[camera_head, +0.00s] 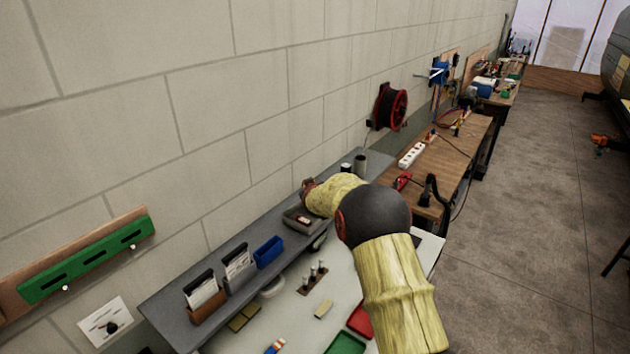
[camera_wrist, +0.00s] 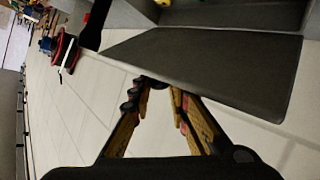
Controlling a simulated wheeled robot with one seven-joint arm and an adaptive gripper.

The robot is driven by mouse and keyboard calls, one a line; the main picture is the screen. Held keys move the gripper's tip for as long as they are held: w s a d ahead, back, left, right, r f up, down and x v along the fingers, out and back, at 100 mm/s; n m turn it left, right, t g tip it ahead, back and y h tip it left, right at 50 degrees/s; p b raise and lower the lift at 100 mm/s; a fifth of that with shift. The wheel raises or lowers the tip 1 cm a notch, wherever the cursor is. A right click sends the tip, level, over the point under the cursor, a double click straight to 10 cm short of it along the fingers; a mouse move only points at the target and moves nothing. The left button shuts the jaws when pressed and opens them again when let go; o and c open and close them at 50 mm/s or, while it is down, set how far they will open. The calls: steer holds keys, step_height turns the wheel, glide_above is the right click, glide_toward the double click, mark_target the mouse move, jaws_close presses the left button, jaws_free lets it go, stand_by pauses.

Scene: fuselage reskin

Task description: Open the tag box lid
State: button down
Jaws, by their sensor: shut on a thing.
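The tag box (camera_head: 293,222) is a small grey box on the grey shelf along the wall in the head view. Small items show inside it. In the wrist view, its lid (camera_wrist: 215,65) is a flat dark grey panel across the middle, standing away from the box's open inside (camera_wrist: 235,14). My gripper (camera_wrist: 158,84) is at the lid's lower edge, with its fingers shut on it. In the head view my gripper (camera_head: 307,188) is small, just behind the box, and its fingertips are partly hidden by my yellow-sleeved arm.
Dark cylinders (camera_head: 360,163) stand on the shelf right of my arm. A blue bin (camera_head: 268,252) and card holders (camera_head: 238,268) stand to the left. A red-black reel (camera_head: 389,107) hangs on the wall. The white bench below holds small parts and trays.

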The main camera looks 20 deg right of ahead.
steer(key=w+a+r+p, duration=0.1)
steer(key=w+p, duration=0.1)
steer(key=p, duration=0.1)
steer(key=shift+w+a+r, duration=0.1)
steer(key=shift+a+r, duration=0.25)
steer(key=shift+w+a+p, duration=0.5)
steer(key=shift+w+p, duration=0.1)
steer(key=shift+p, duration=0.25)
steer(key=c, duration=2.6)
jaws_free()
steer(key=shift+w+a+f+p, duration=0.2)
steer(key=shift+w+a+p, duration=0.15)
steer(key=shift+w+p, duration=0.1)
steer(key=shift+o, duration=0.6)
steer(key=shift+w+f, duration=0.25)
steer(key=shift+f, duration=0.05)
steer(key=shift+o, duration=0.7)
steer(key=shift+d, duration=0.1)
steer(key=shift+o, duration=1.1)
steer(key=shift+s+d+r, duration=0.1)
steer(key=shift+s+r, duration=0.1)
steer(key=shift+r, duration=0.1)
steer(key=shift+o, duration=1.4)
steer(key=shift+w+f, duration=0.1)
steer(key=shift+o, duration=0.5)
